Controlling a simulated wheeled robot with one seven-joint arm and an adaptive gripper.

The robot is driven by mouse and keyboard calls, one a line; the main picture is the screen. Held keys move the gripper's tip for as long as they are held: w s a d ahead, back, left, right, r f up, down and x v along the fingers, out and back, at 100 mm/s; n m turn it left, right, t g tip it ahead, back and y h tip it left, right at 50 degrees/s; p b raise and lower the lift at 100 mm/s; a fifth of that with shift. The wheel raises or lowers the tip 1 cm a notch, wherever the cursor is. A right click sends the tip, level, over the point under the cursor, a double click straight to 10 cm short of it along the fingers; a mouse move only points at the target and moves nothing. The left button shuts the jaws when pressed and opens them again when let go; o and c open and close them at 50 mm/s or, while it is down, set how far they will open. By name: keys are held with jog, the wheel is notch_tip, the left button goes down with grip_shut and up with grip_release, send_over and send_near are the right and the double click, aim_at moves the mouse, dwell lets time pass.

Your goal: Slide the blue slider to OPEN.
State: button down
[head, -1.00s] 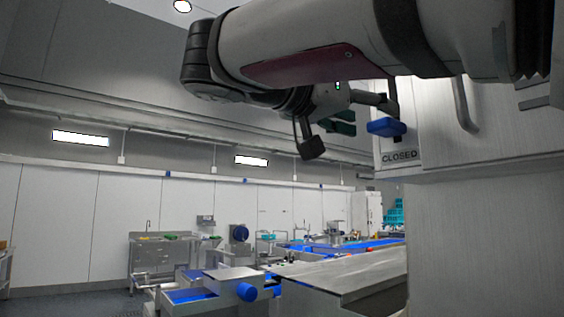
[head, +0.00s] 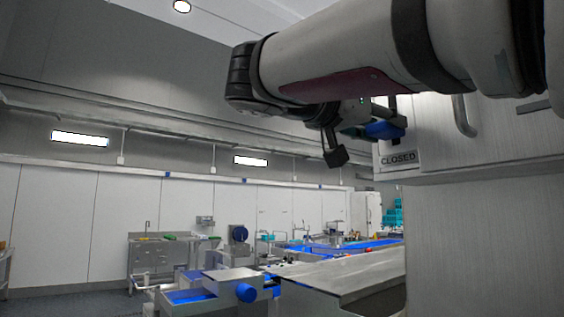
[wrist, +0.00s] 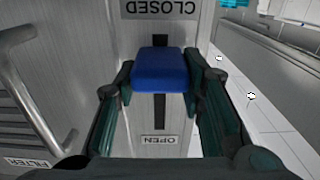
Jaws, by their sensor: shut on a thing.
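The blue slider (wrist: 160,69) sits in a dark vertical slot on a pale panel (wrist: 190,143), nearer the CLOSED sign (wrist: 160,9) than the OPEN sign (wrist: 158,140). Slot shows on both sides of it, with more on the OPEN side. My gripper (wrist: 160,72) has one finger on each side of the slider and is shut on it. In the head view the slider (head: 384,131) stands above the CLOSED sign (head: 398,158), with my gripper (head: 368,131) at it. The OPEN sign is hidden there by my arm.
A handle (wrist: 35,100) and a FILTER sign (wrist: 27,161) are left of the panel in the wrist view. A handle (head: 463,115) is right of the slider in the head view. A metal worktop (head: 340,275) lies below. Open room is beyond the panel's edge.

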aim_at(378, 123)
notch_tip(378, 123, up, 11)
jog(key=p, duration=0.7)
jog(key=shift+f, duration=0.2)
jog(key=c, duration=1.1)
grip_release()
jog(key=shift+r, duration=0.1)
jog(key=shift+o, duration=0.3)
jog(key=v, duration=1.2)
